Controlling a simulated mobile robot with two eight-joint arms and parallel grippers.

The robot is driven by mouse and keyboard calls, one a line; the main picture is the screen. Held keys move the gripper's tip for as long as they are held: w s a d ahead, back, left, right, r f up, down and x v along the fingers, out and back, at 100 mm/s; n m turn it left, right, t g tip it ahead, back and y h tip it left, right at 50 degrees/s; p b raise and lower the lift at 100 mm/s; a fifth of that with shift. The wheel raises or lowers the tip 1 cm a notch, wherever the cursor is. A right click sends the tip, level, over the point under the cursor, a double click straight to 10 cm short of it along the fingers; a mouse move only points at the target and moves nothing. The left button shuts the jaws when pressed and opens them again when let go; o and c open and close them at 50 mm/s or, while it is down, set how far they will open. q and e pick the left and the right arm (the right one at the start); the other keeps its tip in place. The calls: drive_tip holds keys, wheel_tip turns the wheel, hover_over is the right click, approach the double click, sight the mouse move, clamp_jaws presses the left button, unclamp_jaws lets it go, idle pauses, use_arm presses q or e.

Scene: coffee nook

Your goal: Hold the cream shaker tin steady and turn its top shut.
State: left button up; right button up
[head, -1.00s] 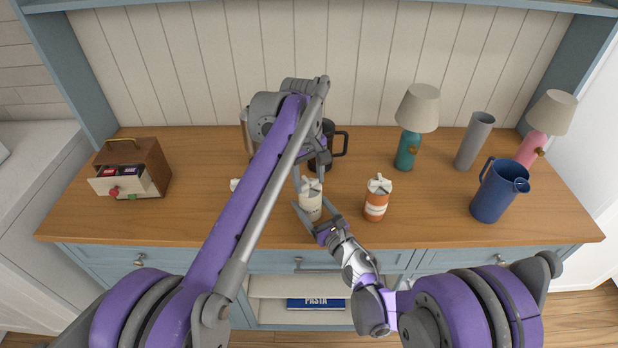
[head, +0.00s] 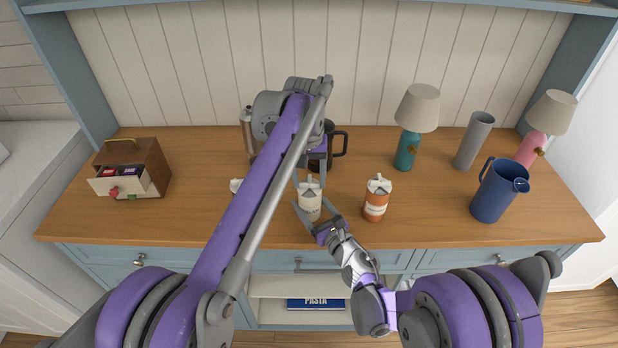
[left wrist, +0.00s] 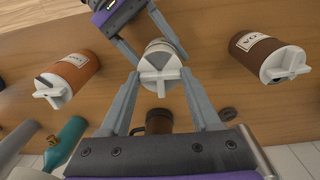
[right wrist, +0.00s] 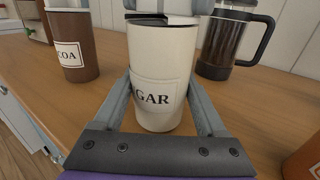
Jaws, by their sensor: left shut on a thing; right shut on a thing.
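The cream shaker tin (head: 310,203) stands upright near the counter's front edge. Its label reads "GAR" in the right wrist view (right wrist: 165,65). My right gripper (head: 318,218) is shut on the tin's body from the front, one finger on each side (right wrist: 163,108). My left gripper (head: 309,178) reaches down from above and is shut on the tin's top (left wrist: 160,82). The top is pale with a raised cross, and a dark gap shows at its rim in the right wrist view (right wrist: 148,19).
An orange tin (head: 376,204) stands to the right, and a brown tin (right wrist: 75,50) stands to the left, mostly behind my left arm in the head view. A dark coffee press (head: 336,140) is behind. Lamps, a grey vase (head: 474,142) and a blue jug (head: 497,195) stand further right.

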sight(308, 184)
idle(0.3)
use_arm(q)
drive_tip(key=o, duration=1.4)
drive_tip(key=shift+r, duration=0.15)
drive_tip(key=shift+s+a+r, duration=0.1)
drive_tip(key=shift+r, duration=3.5)
use_arm(e)
drive_tip(key=o, duration=1.4)
